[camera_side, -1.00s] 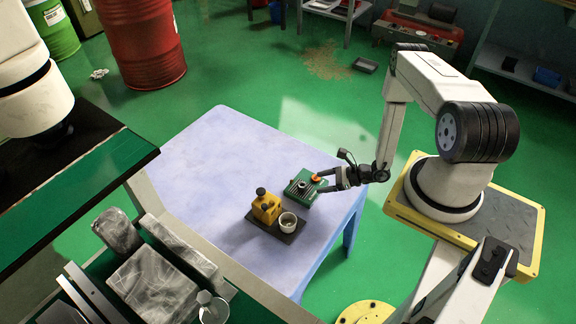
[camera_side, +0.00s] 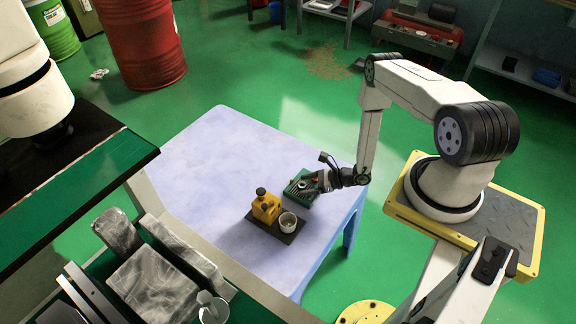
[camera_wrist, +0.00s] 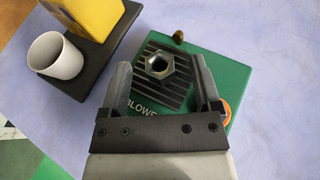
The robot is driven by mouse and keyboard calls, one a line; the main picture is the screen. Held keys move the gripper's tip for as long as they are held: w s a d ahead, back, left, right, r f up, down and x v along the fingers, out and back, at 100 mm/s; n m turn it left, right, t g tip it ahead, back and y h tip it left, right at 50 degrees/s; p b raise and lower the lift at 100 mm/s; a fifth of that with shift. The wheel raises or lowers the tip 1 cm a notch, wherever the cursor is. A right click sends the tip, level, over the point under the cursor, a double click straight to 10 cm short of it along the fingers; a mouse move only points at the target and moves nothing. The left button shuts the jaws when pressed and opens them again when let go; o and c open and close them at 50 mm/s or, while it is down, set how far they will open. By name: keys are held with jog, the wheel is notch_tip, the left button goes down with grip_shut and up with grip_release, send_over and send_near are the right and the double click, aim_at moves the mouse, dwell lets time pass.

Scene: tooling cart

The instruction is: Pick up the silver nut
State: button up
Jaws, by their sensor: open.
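The silver nut (camera_wrist: 159,66) lies on a black ribbed patch of a green board (camera_wrist: 235,85) in the wrist view. In the side view the nut shows small on the green board (camera_side: 291,185). My gripper (camera_wrist: 159,75) is open, with one finger on each side of the nut. I see gaps between the nut and both fingers. In the side view my gripper (camera_side: 312,184) is over the green board's right part and hides some of it.
A yellow block (camera_side: 266,208) and a white cup (camera_side: 288,222) stand on a dark base beside the green board. An orange disc (camera_wrist: 226,112) lies by the right finger, and a small brass piece (camera_wrist: 179,37) is beyond the nut. The pale table (camera_side: 215,160) is clear to the left.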

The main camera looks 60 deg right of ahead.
jog(key=shift+w+a+f, duration=0.1)
jog(key=shift+w, duration=0.1)
dwell(0.4)
grip_shut()
